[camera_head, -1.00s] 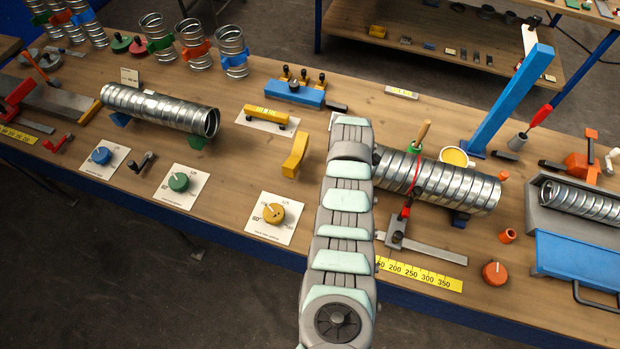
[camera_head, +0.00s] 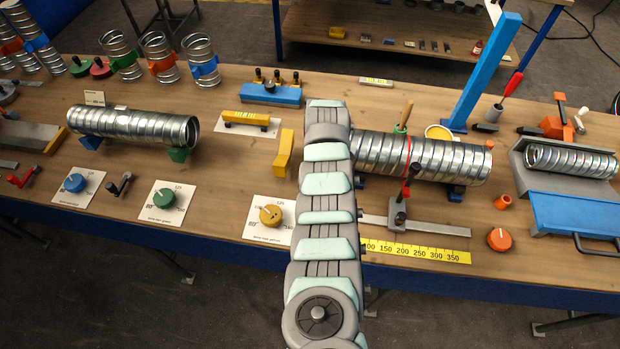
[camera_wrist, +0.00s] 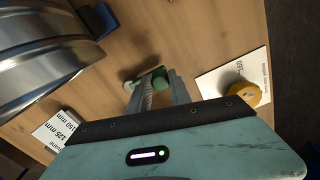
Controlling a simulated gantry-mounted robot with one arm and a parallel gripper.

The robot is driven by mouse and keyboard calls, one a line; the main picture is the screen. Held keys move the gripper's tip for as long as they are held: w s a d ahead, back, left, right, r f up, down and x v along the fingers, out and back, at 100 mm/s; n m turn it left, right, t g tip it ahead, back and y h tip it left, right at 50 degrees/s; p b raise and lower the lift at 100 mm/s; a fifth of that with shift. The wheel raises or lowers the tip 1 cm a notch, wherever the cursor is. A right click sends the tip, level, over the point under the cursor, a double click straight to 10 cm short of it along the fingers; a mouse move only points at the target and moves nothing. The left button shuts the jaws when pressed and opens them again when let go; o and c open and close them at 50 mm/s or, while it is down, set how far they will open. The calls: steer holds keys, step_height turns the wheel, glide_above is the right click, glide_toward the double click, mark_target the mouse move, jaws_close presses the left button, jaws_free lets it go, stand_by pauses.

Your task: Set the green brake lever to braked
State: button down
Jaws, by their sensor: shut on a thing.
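The green brake lever (camera_wrist: 160,74) shows in the wrist view, low on the wooden bench, as a small green piece with a short arm to the left. My gripper (camera_wrist: 154,88) is over it, with its two grey fingers shut on the green piece. The fingers hide part of the lever, so its exact setting cannot be told. In the head view, my arm covers the lever and the gripper.
In the wrist view, a spiral duct (camera_wrist: 45,45) on a blue support lies to the left. A yellow dial (camera_wrist: 243,94) on a white card is to the right.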

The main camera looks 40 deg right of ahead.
steer(key=shift+r, duration=0.1)
stand_by(0.3)
steer(key=c, duration=1.2)
jaws_free()
steer(key=shift+w, duration=0.1)
steer(key=shift+r, duration=0.55)
step_height(320, 180, up, 10)
steer(key=shift+f+b, duration=0.2)
steer(key=shift+b, duration=0.6)
